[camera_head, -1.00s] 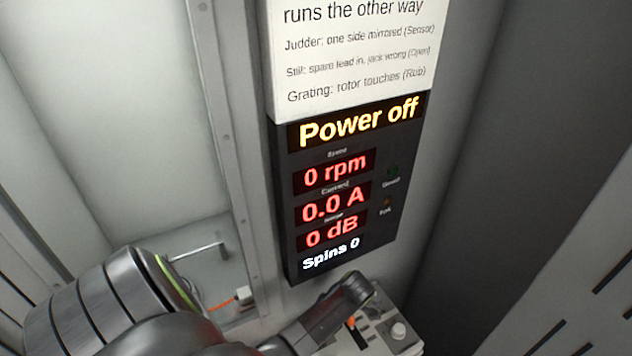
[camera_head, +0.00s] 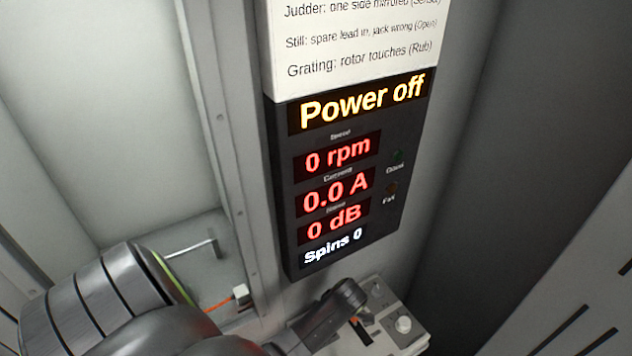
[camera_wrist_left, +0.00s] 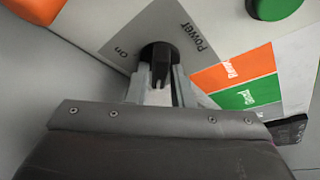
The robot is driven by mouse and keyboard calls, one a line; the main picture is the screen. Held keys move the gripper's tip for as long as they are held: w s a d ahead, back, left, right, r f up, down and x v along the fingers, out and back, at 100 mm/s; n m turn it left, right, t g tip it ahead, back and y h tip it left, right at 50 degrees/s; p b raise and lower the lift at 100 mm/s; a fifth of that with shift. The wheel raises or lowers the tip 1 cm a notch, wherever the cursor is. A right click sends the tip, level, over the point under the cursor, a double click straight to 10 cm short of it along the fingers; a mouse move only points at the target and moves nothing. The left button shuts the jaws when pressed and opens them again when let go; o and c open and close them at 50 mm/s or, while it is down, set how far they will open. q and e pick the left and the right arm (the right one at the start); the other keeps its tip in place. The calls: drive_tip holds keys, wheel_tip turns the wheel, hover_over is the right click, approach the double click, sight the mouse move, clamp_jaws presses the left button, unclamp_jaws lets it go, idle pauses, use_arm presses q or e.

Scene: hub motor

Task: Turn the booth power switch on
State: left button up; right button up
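The booth power switch (camera_wrist_left: 161,58) is a black knob on a grey plate (camera_wrist_left: 190,22) marked "Power" and "on" in the left wrist view. My left gripper (camera_wrist_left: 161,80) is at the switch, its pale fingers on either side of the knob's near part. I cannot tell whether they press on it. In the head view my left arm reaches down to the control box (camera_head: 412,338), and its fingers are hidden there. The display panel (camera_head: 283,215) reads "Power off", with 0 rpm, 0.0 A, 0 dB and Spins 0. My right gripper is not in view.
An orange button (camera_wrist_left: 35,8) and a green button (camera_wrist_left: 274,8) sit near the switch. An orange and green label (camera_wrist_left: 240,80) lies to its right. A white notice (camera_head: 350,45) hangs above the display. A bent metal rod (camera_head: 192,246) stands behind my arm.

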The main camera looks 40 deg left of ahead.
use_arm(q)
clamp_jaws()
drive_tip(key=shift+m, duration=0.3)
drive_tip(key=shift+s+r+m+t+y+p, duration=0.15)
drive_tip(key=shift+m+t+y+p, duration=0.25)
drive_tip(key=shift+m+p, duration=0.85)
drive_tip(key=shift+m+t+p, duration=0.6)
drive_tip(key=shift+m+t, duration=0.1)
drive_tip(key=shift+m, duration=0.55)
drive_tip(key=m+t, duration=0.1)
drive_tip(key=m, duration=0.1)
drive_tip(key=shift+s+m, duration=0.1)
drive_tip(key=shift+m, duration=0.3)
drive_tip(key=m, duration=0.1)
drive_tip(key=m+t, duration=0.1)
drive_tip(key=m, duration=0.1)
drive_tip(key=shift+s+f+m+h, duration=0.1)
drive_tip(key=shift+f+m+h, duration=0.1)
drive_tip(key=shift+m+h, duration=0.1)
drive_tip(key=m+t, duration=0.1)
drive_tip(key=m, duration=0.1)
drive_tip(key=m+h, duration=0.1)
drive_tip(key=m, duration=0.2)
drive_tip(key=shift+a+t, duration=0.15)
drive_tip(key=shift+t, duration=0.25)
drive_tip(key=shift+m+h, duration=0.4)
